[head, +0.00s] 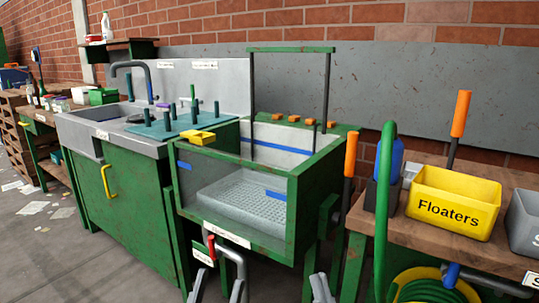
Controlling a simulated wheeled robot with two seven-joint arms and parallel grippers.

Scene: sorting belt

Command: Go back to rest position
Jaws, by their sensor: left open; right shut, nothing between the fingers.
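My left gripper (217,289) shows at the bottom edge, left of centre. Its two grey fingers are apart with nothing between them. It is in front of the green-framed tank (296,200). My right gripper (321,288) shows at the bottom edge, right of the left one. Its fingers are together and hold nothing. Only the finger ends of both grippers are in view; the arms are out of the frame.
A grey pipe with a red handle (211,247) rises close to my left gripper. Right of the tank stand a green hoop (382,210) and a wooden bench with a yellow Floaters bin (453,202). A sink cabinet (130,200) stands left. Floor at lower left holds scattered papers.

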